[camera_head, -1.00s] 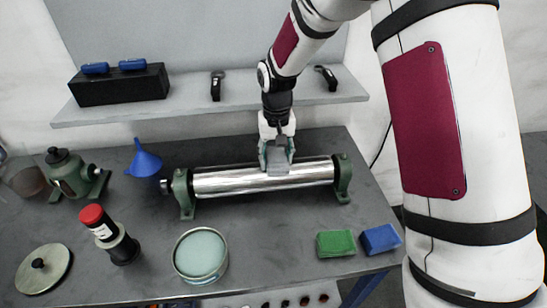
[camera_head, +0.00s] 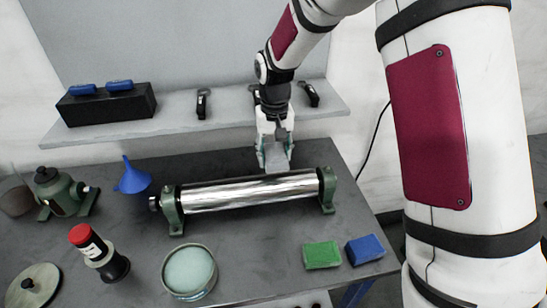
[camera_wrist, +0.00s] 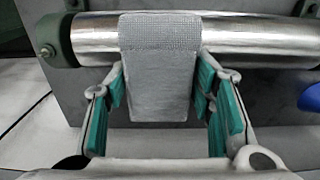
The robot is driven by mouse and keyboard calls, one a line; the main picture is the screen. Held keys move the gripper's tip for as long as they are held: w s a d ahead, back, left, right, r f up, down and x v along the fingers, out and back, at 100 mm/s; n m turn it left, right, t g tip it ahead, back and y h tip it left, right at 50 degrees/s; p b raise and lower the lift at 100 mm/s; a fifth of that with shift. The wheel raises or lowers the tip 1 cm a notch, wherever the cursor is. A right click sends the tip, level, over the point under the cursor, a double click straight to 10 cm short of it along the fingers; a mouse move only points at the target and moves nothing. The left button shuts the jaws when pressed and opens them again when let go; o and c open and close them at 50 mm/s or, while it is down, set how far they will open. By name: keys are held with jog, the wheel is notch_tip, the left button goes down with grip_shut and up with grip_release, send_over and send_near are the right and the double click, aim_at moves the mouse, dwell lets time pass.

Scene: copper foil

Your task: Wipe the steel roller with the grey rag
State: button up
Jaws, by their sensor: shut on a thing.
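The steel roller (camera_head: 225,196) is a shiny cylinder lying level between two green end brackets on the dark bench; it also shows across the top of the wrist view (camera_wrist: 95,38). My gripper (camera_head: 274,150) is at the far side of the roller, right of its middle. In the wrist view my gripper (camera_wrist: 160,105) has its teal-padded fingers on either side of the grey rag (camera_wrist: 157,80), shut on it. The rag's far end overlaps the roller in that view. In the head view the rag (camera_head: 275,157) is at the roller's far edge; I cannot tell whether they touch.
A round tin (camera_head: 190,271), a red-capped bottle (camera_head: 91,243) and a round lid (camera_head: 33,286) stand in front. Green (camera_head: 321,255) and blue (camera_head: 365,249) blocks lie at front right. A blue funnel (camera_head: 132,177) stands left. A shelf (camera_head: 180,122) runs behind.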

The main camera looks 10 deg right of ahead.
jog(key=shift+r+p, duration=0.4)
jog(key=shift+r, duration=0.6)
